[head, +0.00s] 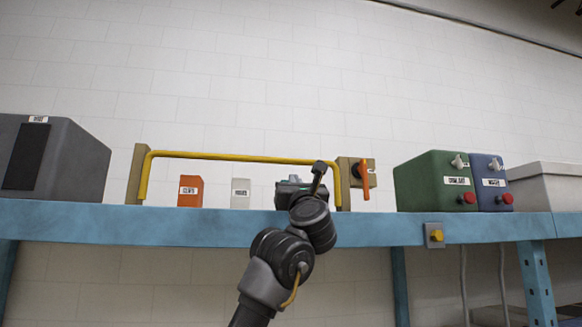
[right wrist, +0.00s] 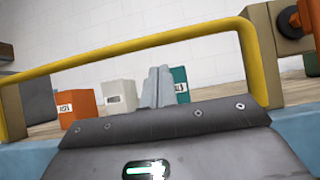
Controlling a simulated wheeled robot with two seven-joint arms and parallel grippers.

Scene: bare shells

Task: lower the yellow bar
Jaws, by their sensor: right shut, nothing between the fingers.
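The yellow bar (head: 240,157) is a raised bent rail over the blue shelf, its two ends bending down beside tan posts. In the right wrist view, the bar (right wrist: 140,44) arches across the picture above my fingertips. My right gripper (head: 293,182) is near the bar's right end, below the crosspiece. Its fingers (right wrist: 157,86) are shut together and empty, with a visible gap under the crosspiece. I cannot tell whether the fingertips reach past the bar's plane. My left gripper is not in view.
Behind the bar stand an orange box (head: 190,191), a white box (head: 240,193) and a teal box (right wrist: 180,84). An orange handle (head: 365,180) sits on the right post. A grey case (head: 75,160) is left; green (head: 430,182) and blue (head: 490,180) units are right.

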